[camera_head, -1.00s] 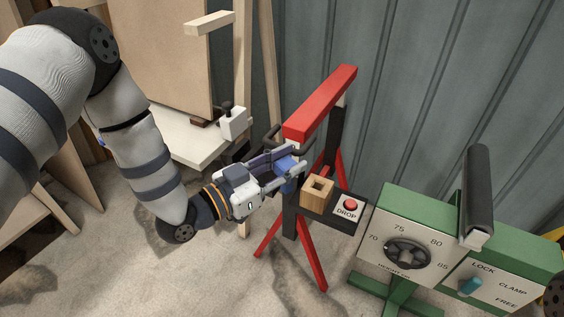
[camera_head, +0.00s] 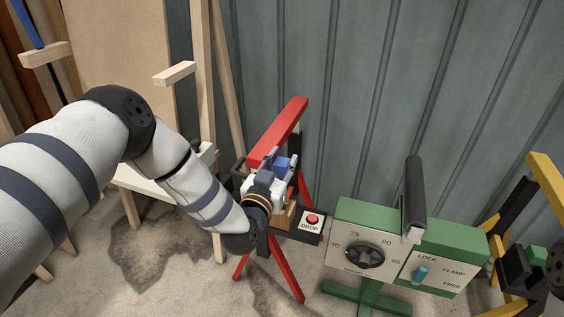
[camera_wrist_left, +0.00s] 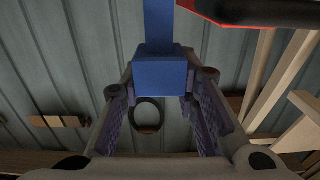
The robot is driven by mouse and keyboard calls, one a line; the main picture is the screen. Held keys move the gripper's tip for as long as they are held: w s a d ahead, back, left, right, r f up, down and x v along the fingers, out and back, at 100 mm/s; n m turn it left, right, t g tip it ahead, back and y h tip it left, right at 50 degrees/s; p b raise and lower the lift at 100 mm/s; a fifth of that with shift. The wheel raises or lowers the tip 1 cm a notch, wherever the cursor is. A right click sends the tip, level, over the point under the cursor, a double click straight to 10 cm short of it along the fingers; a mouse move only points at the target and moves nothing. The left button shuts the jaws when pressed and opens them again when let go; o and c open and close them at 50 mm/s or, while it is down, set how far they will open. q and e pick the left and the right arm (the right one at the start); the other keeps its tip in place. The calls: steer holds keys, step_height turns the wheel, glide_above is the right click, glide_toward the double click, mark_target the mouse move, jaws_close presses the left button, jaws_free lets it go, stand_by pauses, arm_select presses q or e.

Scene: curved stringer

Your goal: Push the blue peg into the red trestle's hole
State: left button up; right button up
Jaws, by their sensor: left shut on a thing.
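My left gripper (camera_head: 276,172) is shut on the blue peg (camera_head: 284,163), just below and in front of the red trestle's top beam (camera_head: 283,128). In the left wrist view the peg (camera_wrist_left: 160,77) sits between the two fingers, with a blue length running up from it. The corner of a dark, red-edged bar (camera_wrist_left: 250,10) shows at that view's top right. The trestle's hole is not visible, so I cannot tell whether the peg lines up with it. My right gripper is not in view.
A wooden block (camera_head: 291,214) is mostly hidden behind my gripper, beside the DROP button (camera_head: 312,219). A green machine (camera_head: 375,235) with dial and lever stands right of the trestle. A yellow stand (camera_head: 550,185) is at far right. A grey corrugated wall (camera_head: 400,80) stands behind.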

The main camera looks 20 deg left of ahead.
arm_select(q)
steer(key=shift+f+b, duration=1.25)
steer(key=shift+f, duration=1.7)
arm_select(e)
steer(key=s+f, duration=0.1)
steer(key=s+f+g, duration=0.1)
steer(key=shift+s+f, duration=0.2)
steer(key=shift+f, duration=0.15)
arm_select(q)
steer(key=shift+r, duration=0.15)
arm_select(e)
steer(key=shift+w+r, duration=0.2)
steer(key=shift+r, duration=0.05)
arm_select(q)
steer(key=shift+f, duration=0.25)
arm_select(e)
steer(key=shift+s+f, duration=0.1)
arm_select(q)
steer(key=shift+f, duration=0.35)
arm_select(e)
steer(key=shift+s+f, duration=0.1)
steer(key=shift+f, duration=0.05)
